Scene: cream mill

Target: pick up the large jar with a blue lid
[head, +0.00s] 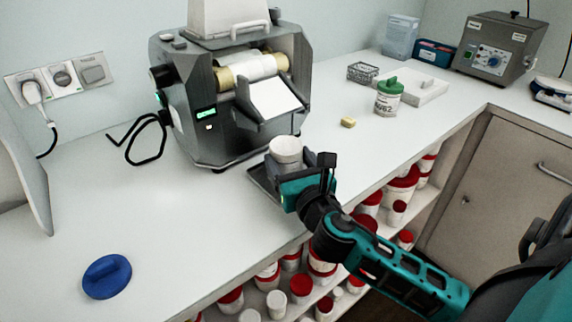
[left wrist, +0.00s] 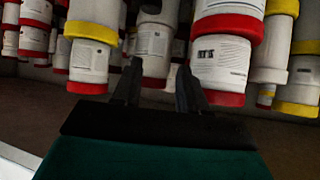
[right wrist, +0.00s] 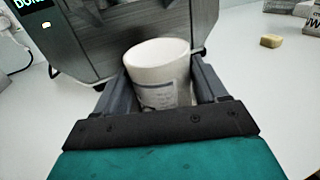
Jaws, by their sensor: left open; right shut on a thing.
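A white jar without a lid (head: 286,149) stands upright at the front of the mill, over a dark tray (head: 262,182). My right gripper (head: 292,166) is shut on this jar; in the right wrist view the jar (right wrist: 158,65) sits between the two fingers, with a printed label on its side. A blue lid (head: 107,276) lies alone on the counter at the left. My left gripper (left wrist: 157,82) is open and shows only in its own wrist view, in front of jars with red and yellow lids.
The grey mill (head: 215,115) stands right behind the jar. A green-lidded jar (head: 388,97), a yellow block (head: 348,122) and a white tray (head: 425,90) are at the right. Red-lidded jars (head: 302,287) fill shelves below the counter edge. The counter around the blue lid is clear.

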